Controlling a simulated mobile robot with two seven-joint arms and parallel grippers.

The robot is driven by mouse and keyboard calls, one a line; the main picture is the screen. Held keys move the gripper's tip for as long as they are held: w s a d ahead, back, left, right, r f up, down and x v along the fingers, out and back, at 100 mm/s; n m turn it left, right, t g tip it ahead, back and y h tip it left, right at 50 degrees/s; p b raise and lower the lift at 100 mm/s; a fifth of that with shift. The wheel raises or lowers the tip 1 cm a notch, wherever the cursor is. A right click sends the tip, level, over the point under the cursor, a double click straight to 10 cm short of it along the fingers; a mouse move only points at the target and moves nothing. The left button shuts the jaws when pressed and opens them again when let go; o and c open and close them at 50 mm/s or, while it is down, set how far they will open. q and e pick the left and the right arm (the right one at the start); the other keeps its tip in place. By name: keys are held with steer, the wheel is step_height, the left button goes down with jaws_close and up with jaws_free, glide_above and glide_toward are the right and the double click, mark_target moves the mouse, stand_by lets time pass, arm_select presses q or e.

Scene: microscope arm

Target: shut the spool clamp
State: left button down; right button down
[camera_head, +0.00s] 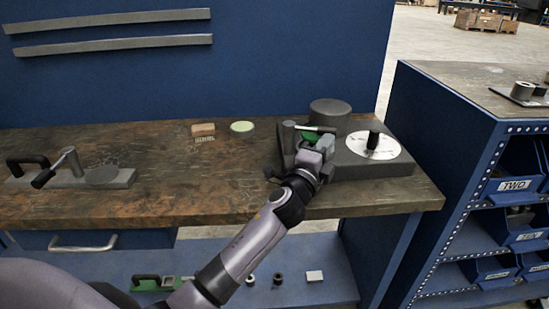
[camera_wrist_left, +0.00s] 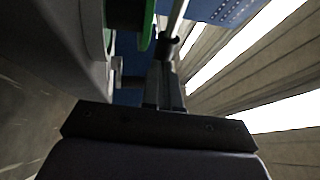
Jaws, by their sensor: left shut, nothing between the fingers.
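A dark grey fixture (camera_head: 372,170) stands at the right end of the bench, with a white dial and black knob. At its left side are a grey upright post (camera_head: 288,137), a bar with a dark end (camera_head: 316,128) and a green part (camera_head: 308,135); I take these for the spool clamp. My left gripper (camera_head: 324,146) is right at this part, from the front, and hides some of it. In the left wrist view, the shut fingers (camera_wrist_left: 164,82) point at a rod with a dark collar (camera_wrist_left: 171,44), beside a green disc edge (camera_wrist_left: 148,26). Whether they touch is unclear. My right gripper is out of view.
A grey plate with a black-handled lever (camera_head: 62,166) sits at the bench's left. A brown block (camera_head: 203,129) and a pale green disc (camera_head: 242,127) lie at the back. The bench middle is clear. A blue bin cabinet (camera_head: 455,150) stands at right.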

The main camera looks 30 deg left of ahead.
arm_select(q)
steer(key=y+b, duration=0.1)
steer(key=w+n+y, duration=0.1)
steer(key=shift+w+f+y+b, duration=0.1)
steer(key=shift+w+y+b, duration=0.2)
steer(key=shift+b, duration=0.1)
steer(key=shift+w+b, duration=0.2)
steer(key=shift+b, duration=0.2)
steer(key=shift+w, duration=0.2)
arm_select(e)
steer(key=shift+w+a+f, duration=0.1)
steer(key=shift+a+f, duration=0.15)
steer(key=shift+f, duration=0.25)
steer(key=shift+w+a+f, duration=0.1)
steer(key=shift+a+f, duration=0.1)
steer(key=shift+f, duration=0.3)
arm_select(q)
steer(key=shift+w+b, duration=0.15)
steer(key=shift+b, duration=0.2)
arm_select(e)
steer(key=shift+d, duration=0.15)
